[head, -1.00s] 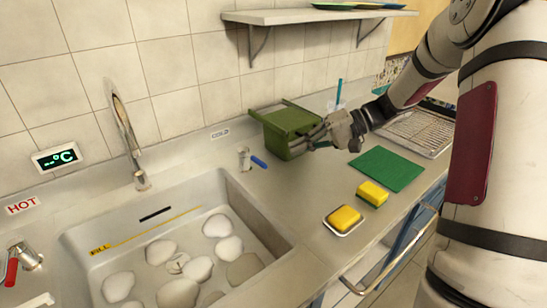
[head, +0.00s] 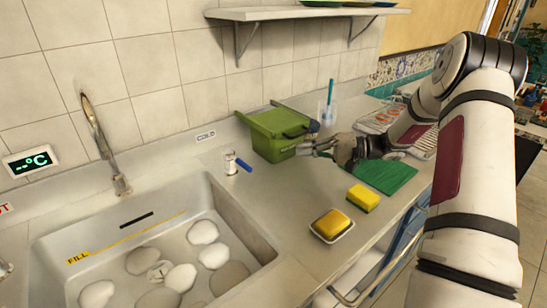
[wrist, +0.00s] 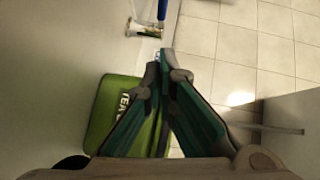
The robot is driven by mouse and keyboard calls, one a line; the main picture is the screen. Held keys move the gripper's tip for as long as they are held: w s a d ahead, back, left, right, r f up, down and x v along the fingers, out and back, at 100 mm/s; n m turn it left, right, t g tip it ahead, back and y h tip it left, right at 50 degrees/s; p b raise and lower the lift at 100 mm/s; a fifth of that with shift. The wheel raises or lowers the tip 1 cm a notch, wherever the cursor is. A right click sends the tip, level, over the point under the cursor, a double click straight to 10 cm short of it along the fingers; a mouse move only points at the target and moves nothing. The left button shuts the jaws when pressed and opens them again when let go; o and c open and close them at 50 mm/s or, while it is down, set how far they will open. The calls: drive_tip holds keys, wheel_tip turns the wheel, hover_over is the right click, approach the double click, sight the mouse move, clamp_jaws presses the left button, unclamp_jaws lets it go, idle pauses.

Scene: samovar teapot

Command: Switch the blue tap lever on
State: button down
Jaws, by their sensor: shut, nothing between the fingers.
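The blue tap lever (head: 244,165) sticks out to the right and front of a small metal tap (head: 230,163) on the counter right of the sink, under the COLD sign (head: 206,136). In the wrist view the blue lever (wrist: 162,10) and the tap (wrist: 143,28) show at the top edge, beyond my fingertips. My gripper (head: 308,149) is shut and empty, right of the lever and in front of the green bin. In the wrist view the tips of my gripper (wrist: 162,58) meet, a short way apart from the lever.
A green bin (head: 268,141) stands beside my fingers; it also shows in the wrist view (wrist: 112,112). Sponges (head: 362,198), one in a dish, and a green mat (head: 392,176) lie right. Counter between lever and fingers looks clear.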

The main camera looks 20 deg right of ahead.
approach(238, 161)
drive_tip(key=w, duration=0.4)
drive_tip(key=shift+d+f, duration=0.2)
drive_tip(key=shift+f, duration=0.15)
drive_tip(key=shift+s+a+f+p, duration=0.1)
drive_tip(key=shift+s+a+p, duration=0.15)
drive_tip(key=shift+a, duration=0.3)
drive_tip(key=shift+s+a+f+p, duration=0.1)
drive_tip(key=shift+s+a+p, duration=0.1)
drive_tip(key=shift+a, duration=0.3)
drive_tip(key=shift+s+a+f, duration=0.2)
drive_tip(key=shift+a, duration=0.35)
drive_tip(key=shift+s+a, duration=0.1)
